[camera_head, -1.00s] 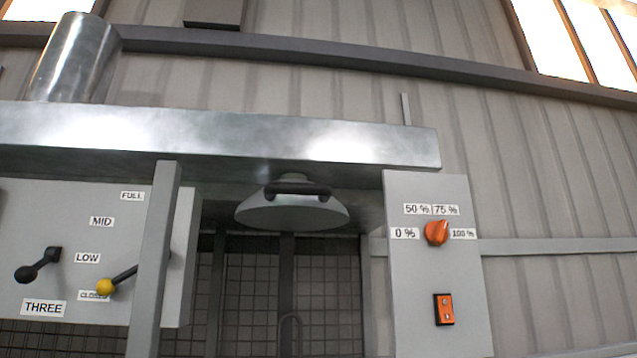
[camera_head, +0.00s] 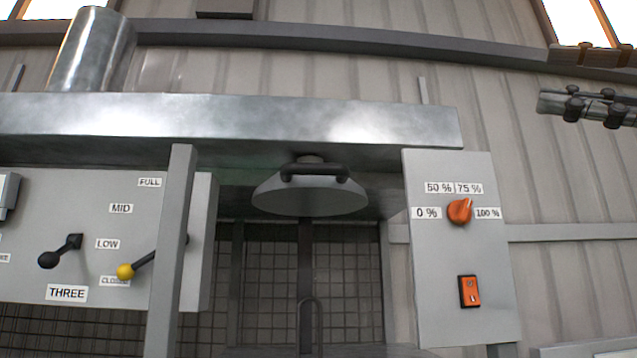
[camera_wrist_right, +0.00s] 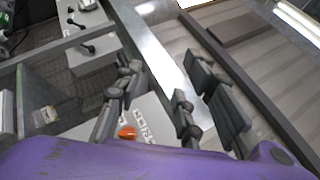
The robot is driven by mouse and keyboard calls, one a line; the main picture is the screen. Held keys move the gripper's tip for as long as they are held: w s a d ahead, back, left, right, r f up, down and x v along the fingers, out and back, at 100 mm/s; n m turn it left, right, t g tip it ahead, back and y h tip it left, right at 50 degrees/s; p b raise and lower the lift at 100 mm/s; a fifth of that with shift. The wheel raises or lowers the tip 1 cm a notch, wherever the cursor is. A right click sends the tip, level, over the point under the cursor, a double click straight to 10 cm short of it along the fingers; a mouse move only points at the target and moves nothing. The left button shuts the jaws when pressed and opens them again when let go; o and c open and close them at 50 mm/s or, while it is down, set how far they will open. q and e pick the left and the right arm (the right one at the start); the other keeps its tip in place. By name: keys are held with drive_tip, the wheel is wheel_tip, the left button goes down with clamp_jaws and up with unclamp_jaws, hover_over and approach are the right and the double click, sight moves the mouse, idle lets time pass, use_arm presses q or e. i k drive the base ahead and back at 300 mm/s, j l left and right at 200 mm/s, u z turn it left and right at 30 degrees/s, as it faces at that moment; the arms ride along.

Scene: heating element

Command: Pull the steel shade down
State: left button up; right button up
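The steel shade (camera_head: 310,197) is a shallow metal cone with a dark curved handle (camera_head: 314,170) across its upper front. It sits high, just under the steel hood, in the middle of the head view. My right gripper (camera_head: 562,78) is at the upper right of the head view, well to the right of the shade and apart from it. Its fingers are spread with nothing between them; the right wrist view (camera_wrist_right: 165,85) also shows them apart. I cannot make out the shade in the wrist view. My left gripper is not in view.
The steel hood (camera_head: 230,125) spans above the shade. A control panel with an orange knob (camera_head: 459,211) and an orange switch (camera_head: 469,291) stands to its right. A grey post (camera_head: 172,250) and a lever panel (camera_head: 90,215) stand to its left.

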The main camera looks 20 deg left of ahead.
sight(309, 186)
drive_tip(key=i+j, duration=0.1)
drive_tip(key=j, duration=0.25)
drive_tip(key=i+j, duration=0.1)
drive_tip(key=j, duration=0.2)
drive_tip(key=i+j, duration=0.1)
drive_tip(key=j, duration=0.25)
drive_tip(key=i+j, duration=0.1)
drive_tip(key=j, duration=0.2)
